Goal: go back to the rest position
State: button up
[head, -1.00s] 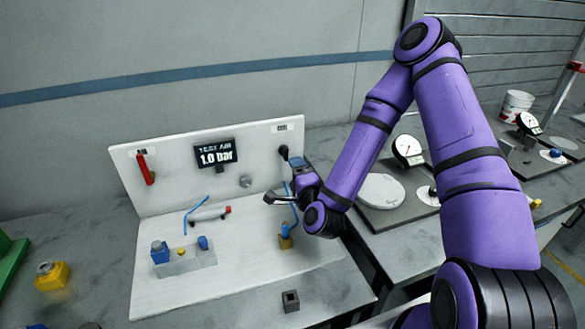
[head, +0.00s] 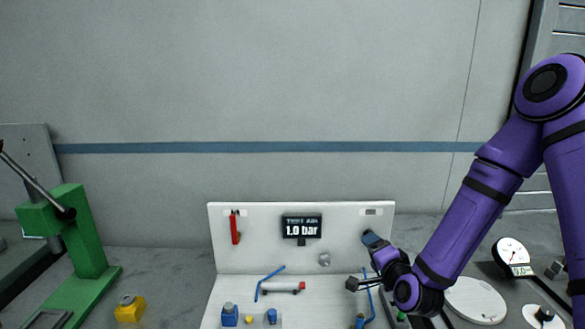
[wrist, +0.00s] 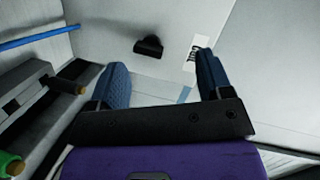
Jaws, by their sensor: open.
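My gripper (head: 362,262) is at the right end of the white test panel (head: 265,240), in front of its upright back. In the wrist view my gripper (wrist: 162,68) has its two blue-padded fingers spread wide with nothing between them. Beyond the fingers is a black holder (wrist: 148,46) on the white panel, with a small printed label (wrist: 195,50) beside it. The fingers look apart from the holder. My arm reaches in from the right in the head view.
The panel carries a display reading 1.0 bar (head: 301,227), a red-handled item (head: 235,228) and blue tubes (head: 270,278). A green press (head: 85,245) and yellow block (head: 129,308) stand left. A dial gauge (head: 511,255) and round plate (head: 475,299) stand right.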

jog(key=s+d+r+n+g+h, duration=0.1)
jog(key=s+d+r+n+g, duration=0.15)
jog(key=s+r+n, duration=0.4)
jog(key=s+d+r+n+g+h, duration=0.1)
jog(key=s+d+r+n+g, duration=0.2)
jog(key=r, duration=0.6)
jog(key=s+d+r+g, duration=0.1)
jog(key=s+r, duration=0.2)
jog(key=s, duration=0.4)
jog(key=s+d+r+n+g, duration=0.1)
jog(key=s+r+g, duration=0.1)
jog(key=s+r, duration=0.2)
jog(key=s+d+r+n+g+h, duration=0.1)
jog(key=s+r, duration=0.3)
jog(key=s, duration=0.6)
jog(key=shift+s+d+r+g, duration=0.15)
jog(key=shift+s+r+g, duration=0.1)
jog(key=shift+g, duration=0.3)
jog(key=shift+w, duration=0.1)
